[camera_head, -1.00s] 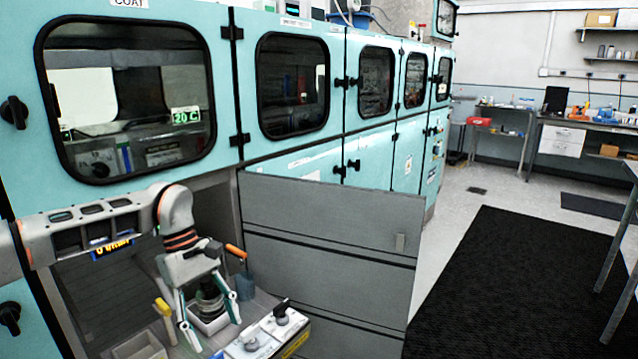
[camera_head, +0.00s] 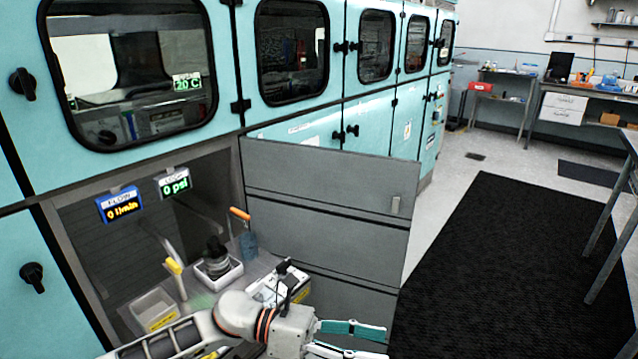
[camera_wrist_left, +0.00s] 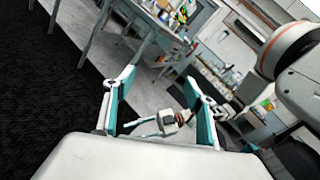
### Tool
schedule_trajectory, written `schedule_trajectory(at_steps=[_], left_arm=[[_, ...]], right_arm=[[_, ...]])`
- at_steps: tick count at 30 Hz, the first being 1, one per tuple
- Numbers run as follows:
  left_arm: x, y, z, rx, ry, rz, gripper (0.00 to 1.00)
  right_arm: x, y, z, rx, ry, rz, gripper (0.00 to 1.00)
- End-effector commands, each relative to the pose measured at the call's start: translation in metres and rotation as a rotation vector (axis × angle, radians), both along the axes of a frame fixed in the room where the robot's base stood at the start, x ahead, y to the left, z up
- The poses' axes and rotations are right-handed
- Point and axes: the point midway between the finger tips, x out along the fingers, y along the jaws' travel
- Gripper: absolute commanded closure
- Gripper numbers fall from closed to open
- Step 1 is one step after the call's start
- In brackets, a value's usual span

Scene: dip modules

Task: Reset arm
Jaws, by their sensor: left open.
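My left arm comes in along the bottom of the head view, in front of the open bay. My left gripper (camera_head: 385,342) is open and empty, its teal fingers pointing right, with the lower finger partly cut by the frame edge. In the left wrist view the left gripper (camera_wrist_left: 162,105) also shows open, its fingers wide apart with nothing gripped. Beyond them, a small white and teal gripper (camera_wrist_left: 170,123), apparently my right one, shows in the distance; its finger gap is too small to judge.
The bay holds a white bin (camera_head: 153,310), a dark round fitting in a white tray (camera_head: 222,279), an orange-handled tool (camera_head: 247,238) and a control box (camera_head: 268,285). A grey open door (camera_head: 325,205) stands beside it. The black mat (camera_head: 500,260) is clear.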

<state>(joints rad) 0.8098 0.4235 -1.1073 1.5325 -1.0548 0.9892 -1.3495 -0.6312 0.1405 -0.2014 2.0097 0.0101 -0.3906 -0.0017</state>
Motion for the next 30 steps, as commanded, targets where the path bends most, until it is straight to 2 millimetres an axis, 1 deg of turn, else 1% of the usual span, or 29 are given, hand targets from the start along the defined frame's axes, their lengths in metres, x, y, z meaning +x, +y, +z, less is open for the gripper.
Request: schedule_trajectory(at_steps=[1, 3, 7, 11, 14, 17, 19, 20, 21, 23, 24, 26, 27, 29, 30], left_arm=[[-0.004, -0.006, 0.007, -0.058, 0.106, 0.053, 0.44], [-0.001, -0.01, 0.017, -0.131, 0.253, 0.13, 0.44], [0.012, -0.004, 0.025, -0.262, 0.543, 0.274, 0.44], [0.028, 0.016, 0.018, -0.391, 0.849, 0.416, 0.44], [0.039, 0.041, 0.0, -0.489, 1.09, 0.525, 0.44], [0.044, 0.072, -0.026, -0.59, 1.331, 0.633, 0.44], [0.044, 0.096, -0.051, -0.662, 1.5, 0.71, 0.44], [0.042, 0.107, -0.062, -0.694, 1.571, 0.743, 0.44], [0.038, 0.123, -0.078, -0.737, 1.667, 0.788, 0.44], [0.029, 0.146, -0.104, -0.805, 1.808, 0.856, 0.44], [0.02, 0.162, -0.122, -0.851, 1.901, 0.901, 0.44], [0.003, 0.186, -0.149, -0.924, 2.036, 0.972, 0.44], [-0.01, 0.202, -0.167, -0.975, 2.121, 1.019, 0.44], [-0.032, 0.224, -0.192, -1.047, 2.238, 1.085, 0.44], [-0.047, 0.236, -0.206, -1.092, 2.305, 1.126, 0.44]], right_arm=[[-0.001, 0.001, 0.002, 0.002, 0.001, 0.001, 0.72], [-0.002, 0.002, 0.004, 0.004, 0.003, 0.0, 0.72], [-0.003, 0.003, 0.008, 0.01, 0.002, 0.0, 0.72], [-0.002, 0.003, 0.012, 0.013, -0.001, 0.0, 0.72], [-0.002, 0.004, 0.014, 0.015, -0.001, -0.002, 0.72], [-0.002, 0.004, 0.015, 0.017, 0.0, -0.002, 0.72], [-0.002, 0.004, 0.015, 0.018, 0.002, -0.002, 0.72], [-0.002, 0.004, 0.015, 0.019, 0.003, -0.003, 0.72], [-0.002, 0.004, 0.016, 0.02, 0.002, -0.003, 0.72], [-0.002, 0.004, 0.018, 0.022, 0.001, -0.004, 0.72], [-0.001, 0.004, 0.02, 0.024, -0.001, -0.004, 0.72], [0.0, 0.005, 0.023, 0.027, -0.004, -0.004, 0.72], [0.0, 0.005, 0.024, 0.028, -0.006, -0.005, 0.72], [0.0, 0.006, 0.026, 0.031, -0.006, -0.005, 0.72], [0.0, 0.006, 0.027, 0.031, -0.006, -0.004, 0.72]])
